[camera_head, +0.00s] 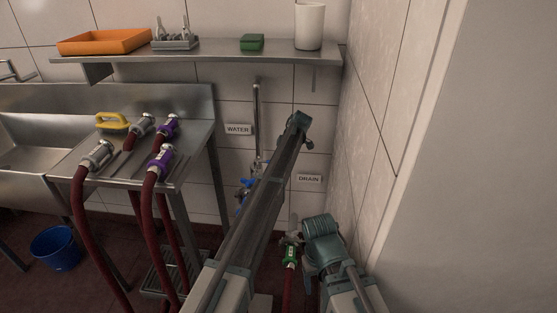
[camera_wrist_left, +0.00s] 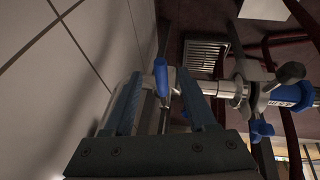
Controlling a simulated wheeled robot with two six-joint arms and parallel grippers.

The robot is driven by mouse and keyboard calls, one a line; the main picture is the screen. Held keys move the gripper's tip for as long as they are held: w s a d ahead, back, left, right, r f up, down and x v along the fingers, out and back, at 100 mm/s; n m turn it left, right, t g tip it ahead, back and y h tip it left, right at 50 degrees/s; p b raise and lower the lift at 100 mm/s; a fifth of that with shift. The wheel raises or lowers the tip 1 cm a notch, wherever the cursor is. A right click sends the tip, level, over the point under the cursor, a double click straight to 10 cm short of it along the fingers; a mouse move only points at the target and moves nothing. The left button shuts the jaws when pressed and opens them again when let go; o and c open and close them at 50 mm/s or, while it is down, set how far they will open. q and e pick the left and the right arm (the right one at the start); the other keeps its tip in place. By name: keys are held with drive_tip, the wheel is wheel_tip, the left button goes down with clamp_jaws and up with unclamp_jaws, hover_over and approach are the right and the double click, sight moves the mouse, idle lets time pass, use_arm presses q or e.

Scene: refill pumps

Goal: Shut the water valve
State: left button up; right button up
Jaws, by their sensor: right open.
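In the head view my left gripper is hidden behind my arm link. My right gripper (camera_head: 321,240) is low at the right, beside the drain fitting; its fingers do not show clearly.
A blue-collared coupling (camera_wrist_left: 290,95) sits beside the valve. A green-collared hose end (camera_head: 290,255) is below the DRAIN sign (camera_head: 309,179). Red hoses with purple couplings (camera_head: 161,160) hang over the steel counter. A shelf (camera_head: 215,52) is above; a tiled wall stands close at right.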

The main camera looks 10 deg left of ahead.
use_arm(q)
drive_tip(key=shift+r, duration=0.1)
drive_tip(key=p+v, duration=1.2)
drive_tip(key=v, duration=0.1)
drive_tip(key=shift+s+d+r, duration=0.15)
drive_tip(key=shift+r, duration=0.1)
drive_tip(key=s+a+f+m+h, duration=0.15)
drive_tip(key=s+a+m, duration=0.35)
drive_tip(key=s, duration=1)
drive_tip(key=s+a+m+g+h, duration=0.1)
drive_tip(key=s+a+m+h, duration=0.15)
drive_tip(key=s+m, duration=0.85)
drive_tip(key=s+a+f+m+h, duration=0.1)
drive_tip(key=s+a+m, duration=0.25)
drive_tip(key=s, duration=1.55)
drive_tip(key=s+d+r+m+g+y+p, duration=0.1)
drive_tip(key=s+d+r+m+p, duration=0.2)
drive_tip(key=d, duration=0.7)
drive_tip(key=shift+s+d+r+y+p, duration=0.3)
drive_tip(key=shift+s+r+p, duration=0.4)
drive_tip(key=shift+r+p, duration=0.15)
